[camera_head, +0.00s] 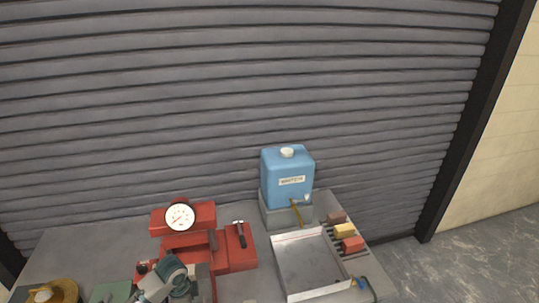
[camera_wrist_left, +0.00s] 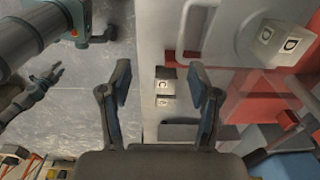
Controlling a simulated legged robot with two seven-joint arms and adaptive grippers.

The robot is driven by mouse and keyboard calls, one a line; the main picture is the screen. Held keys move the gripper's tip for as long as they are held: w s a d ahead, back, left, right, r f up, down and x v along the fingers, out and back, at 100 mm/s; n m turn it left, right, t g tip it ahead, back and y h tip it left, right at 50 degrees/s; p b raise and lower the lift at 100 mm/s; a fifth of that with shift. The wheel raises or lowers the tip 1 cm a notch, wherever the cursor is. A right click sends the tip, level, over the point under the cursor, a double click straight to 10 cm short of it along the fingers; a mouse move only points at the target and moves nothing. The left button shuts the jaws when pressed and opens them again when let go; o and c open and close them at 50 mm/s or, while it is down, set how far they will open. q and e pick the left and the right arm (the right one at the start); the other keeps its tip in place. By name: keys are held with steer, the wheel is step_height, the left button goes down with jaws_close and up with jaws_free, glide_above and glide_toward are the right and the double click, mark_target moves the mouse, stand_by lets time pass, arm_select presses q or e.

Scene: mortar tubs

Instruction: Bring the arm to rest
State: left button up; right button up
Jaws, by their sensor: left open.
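My left gripper (camera_wrist_left: 160,80) is open in the left wrist view. Its two dark fingers stand well apart with nothing held between them. Behind the gap are a pale surface and small light blocks marked with dark symbols (camera_wrist_left: 163,86); I cannot tell how far off they are. In the head view a teal and grey part of my arm shows at the bottom edge, in front of the red machine; the fingers cannot be made out there. My right gripper cannot be identified in either view.
The grey bench (camera_head: 75,250) holds a red machine with a round dial (camera_head: 180,217), a blue water tank (camera_head: 287,178), a metal tray (camera_head: 312,262) and coloured blocks (camera_head: 345,231). A ribbed shutter (camera_head: 230,100) stands behind. Open floor (camera_head: 460,260) lies to the right.

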arm_select(q)
steer(key=s+d+f+n+t+h, duration=0.2)
steer(key=s+d+f+n, duration=0.3)
steer(key=s+d+f, duration=0.55)
steer(key=s+a+f+n+t+y, duration=0.1)
steer(key=s+a+n, duration=0.25)
steer(key=s, duration=0.35)
steer(key=s+a+n+y, duration=0.1)
steer(key=s+a+n, duration=0.2)
steer(key=s+n, duration=0.35)
steer(key=s+f+m+g+b, duration=0.1)
steer(key=s+f+m+b, duration=0.2)
steer(key=f, duration=2.7)
steer(key=s+a+f+g+b, duration=0.1)
steer(key=s+a+f, duration=0.1)
steer(key=s+f, duration=1.4)
steer(key=shift+s+a+f+n+b, duration=0.15)
steer(key=shift+s+a+n+b, duration=0.2)
steer(key=shift+s, duration=0.6)
